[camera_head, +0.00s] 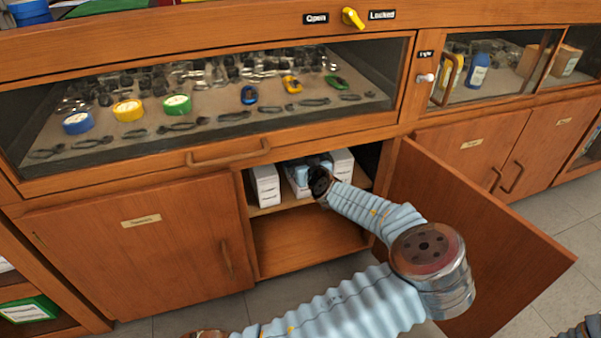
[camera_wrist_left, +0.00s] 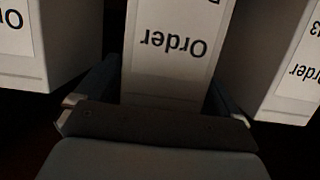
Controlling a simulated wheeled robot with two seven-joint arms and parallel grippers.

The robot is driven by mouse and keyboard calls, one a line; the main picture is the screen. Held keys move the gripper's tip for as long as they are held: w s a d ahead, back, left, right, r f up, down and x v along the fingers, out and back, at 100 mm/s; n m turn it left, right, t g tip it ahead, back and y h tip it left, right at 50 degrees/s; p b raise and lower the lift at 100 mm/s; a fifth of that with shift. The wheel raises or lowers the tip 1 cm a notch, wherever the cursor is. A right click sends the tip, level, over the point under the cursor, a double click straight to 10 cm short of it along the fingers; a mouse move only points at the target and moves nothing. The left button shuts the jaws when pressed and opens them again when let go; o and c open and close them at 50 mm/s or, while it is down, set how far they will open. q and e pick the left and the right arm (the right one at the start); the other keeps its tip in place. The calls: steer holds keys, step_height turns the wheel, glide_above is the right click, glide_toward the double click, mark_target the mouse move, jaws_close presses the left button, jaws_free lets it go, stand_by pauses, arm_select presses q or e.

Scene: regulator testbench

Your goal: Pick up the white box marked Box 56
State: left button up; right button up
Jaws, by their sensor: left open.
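Several white boxes stand on the upper shelf of the open cabinet: a left box (camera_head: 265,187), a middle box (camera_head: 297,186) and a right box (camera_head: 341,164). My left gripper (camera_head: 312,171) reaches into the cabinet at the middle box and partly hides it. In the left wrist view, the middle box (camera_wrist_left: 165,75) stands between the two open fingers of the gripper (camera_wrist_left: 162,88), with one finger along each side. Its label shows "Order" upside down. I cannot read "Box 56" on any box. My right gripper is not in view.
The open cabinet door (camera_head: 480,235) swings out to the right of my left arm. The lower compartment (camera_head: 305,243) looks empty. Neighbouring boxes stand close on the left (camera_wrist_left: 50,40) and right (camera_wrist_left: 285,75) in the wrist view. A glass display case (camera_head: 210,100) is above.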

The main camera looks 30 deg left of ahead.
arm_select(q)
steer(key=shift+w+a+f, duration=0.1)
steer(key=shift+w+a, duration=0.15)
steer(key=shift+a, duration=0.05)
steer(key=c, duration=1.1)
steer(key=shift+c, duration=0.7)
